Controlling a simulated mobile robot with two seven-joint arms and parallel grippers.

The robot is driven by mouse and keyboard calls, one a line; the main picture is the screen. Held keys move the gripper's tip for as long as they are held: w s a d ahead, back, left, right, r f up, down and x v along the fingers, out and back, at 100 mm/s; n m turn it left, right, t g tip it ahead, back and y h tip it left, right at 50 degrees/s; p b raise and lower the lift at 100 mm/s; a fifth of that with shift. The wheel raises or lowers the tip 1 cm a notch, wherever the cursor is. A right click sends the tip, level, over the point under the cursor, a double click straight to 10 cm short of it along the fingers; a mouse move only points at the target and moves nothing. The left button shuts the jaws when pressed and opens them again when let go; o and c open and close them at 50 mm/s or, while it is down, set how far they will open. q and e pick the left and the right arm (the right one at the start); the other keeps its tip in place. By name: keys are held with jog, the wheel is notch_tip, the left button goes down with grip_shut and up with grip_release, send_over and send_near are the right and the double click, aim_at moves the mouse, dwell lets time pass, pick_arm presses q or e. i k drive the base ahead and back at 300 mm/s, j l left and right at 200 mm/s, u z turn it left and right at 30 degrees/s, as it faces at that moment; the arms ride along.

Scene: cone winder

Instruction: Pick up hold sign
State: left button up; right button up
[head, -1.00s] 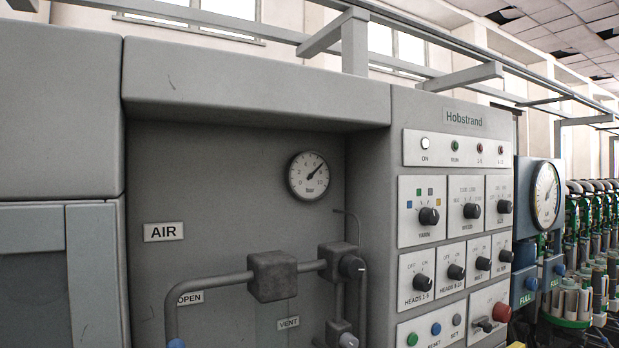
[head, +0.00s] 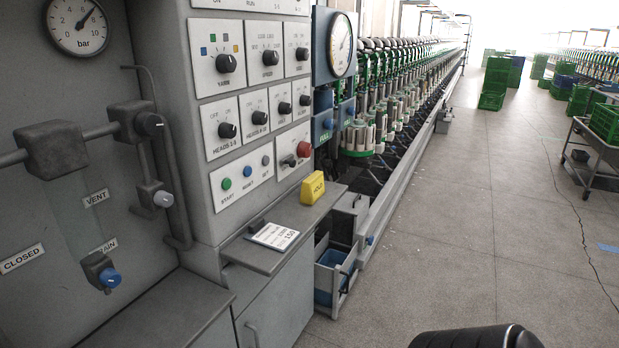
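The hold sign (head: 313,188) is a small yellow block with dark lettering. It stands on the narrow grey shelf (head: 268,262) below the control panel, near the shelf's far end. Neither of my grippers can be made out in the head view. A dark rounded shape at the bottom edge, right of centre, is probably part of my own body, and it is well apart from the sign.
A white printed card (head: 272,236) lies on the shelf nearer than the sign. The control panel (head: 243,170) with knobs and a red button (head: 304,149) rises behind. A blue bin (head: 331,272) sits below. The aisle floor (head: 450,225) is clear; a cart (head: 598,148) stands right.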

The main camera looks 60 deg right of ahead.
aim_at(312, 187)
jog(key=z, duration=1.85)
jog(key=u, duration=0.4)
jog(key=l+u, duration=0.1)
jog(key=u, duration=0.3)
jog(key=i+l+u, duration=0.1)
jog(key=u, duration=0.25)
jog(key=l+u, duration=0.1)
jog(key=u, duration=0.3)
jog(key=l+u, duration=0.9)
jog(key=l, duration=0.15)
jog(key=k+l+u, duration=0.2)
jog(key=l+u, duration=0.15)
jog(key=l, duration=0.25)
jog(key=k+l, duration=0.2)
jog(key=l, duration=0.25)
jog(key=k+l+u, duration=0.15)
jog(key=l, duration=0.25)
jog(key=k+l, duration=0.2)
jog(key=l, duration=0.2)
jog(key=k+l+u, duration=0.15)
jog(key=l, duration=0.25)
jog(key=k+l, duration=0.05)
